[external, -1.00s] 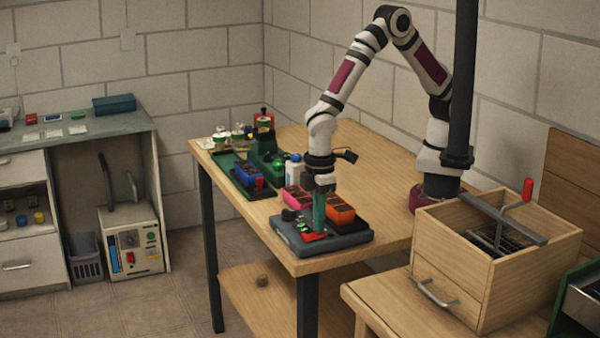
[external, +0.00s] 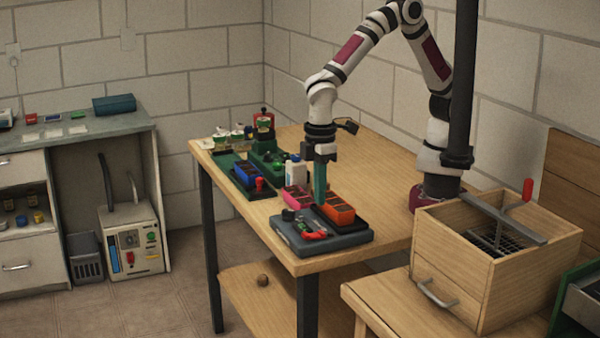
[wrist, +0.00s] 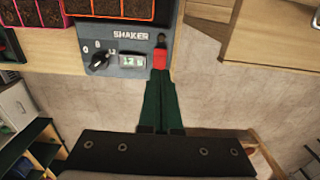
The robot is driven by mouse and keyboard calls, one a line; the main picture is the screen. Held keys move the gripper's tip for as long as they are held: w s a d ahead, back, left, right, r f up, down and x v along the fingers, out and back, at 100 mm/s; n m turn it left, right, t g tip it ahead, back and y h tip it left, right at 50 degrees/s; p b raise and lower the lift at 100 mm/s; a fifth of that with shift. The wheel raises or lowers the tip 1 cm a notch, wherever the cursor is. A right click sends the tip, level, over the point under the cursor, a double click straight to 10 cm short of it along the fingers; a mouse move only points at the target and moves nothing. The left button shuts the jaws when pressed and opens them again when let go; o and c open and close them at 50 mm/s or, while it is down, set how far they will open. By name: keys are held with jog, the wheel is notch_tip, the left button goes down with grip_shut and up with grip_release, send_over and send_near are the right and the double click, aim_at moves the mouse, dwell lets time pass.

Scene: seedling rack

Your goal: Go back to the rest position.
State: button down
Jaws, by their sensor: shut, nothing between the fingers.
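My gripper (external: 320,198) points straight down above the grey shaker (external: 343,239), with its green fingers together and nothing held. In the wrist view, the shut green fingers (wrist: 162,108) reach toward a red part (wrist: 160,60) at the right end of the shaker panel (wrist: 105,66). The red part also shows on the shaker's front in the external view (external: 316,234). The fingers look clear of the shaker in the external view. An orange seedling tray (external: 339,210) and a pink one (external: 298,197) sit on the shaker, partly hidden by the fingers.
A blue tray (external: 247,173) and a white bottle (external: 294,171) stand farther back on the wooden table (external: 385,165). Green equipment is at the far end. A wooden box (external: 470,285) with a red-handled bar stands at the right. Open room lies above the table.

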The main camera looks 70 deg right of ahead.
jog(key=s+d+r+m, duration=0.1)
jog(key=d+r+m, duration=0.35)
jog(key=d, duration=0.65)
jog(key=s+d+r+m, duration=0.1)
jog(key=d+r+m, duration=0.35)
jog(key=d, duration=0.55)
jog(key=s+d+m+y, duration=0.1)
jog(key=s+d+m, duration=0.4)
jog(key=s+d, duration=0.2)
jog(key=shift+s+d+r+m+y, duration=0.2)
jog(key=shift+s+r+m+y, duration=0.15)
jog(key=shift+s, duration=0.65)
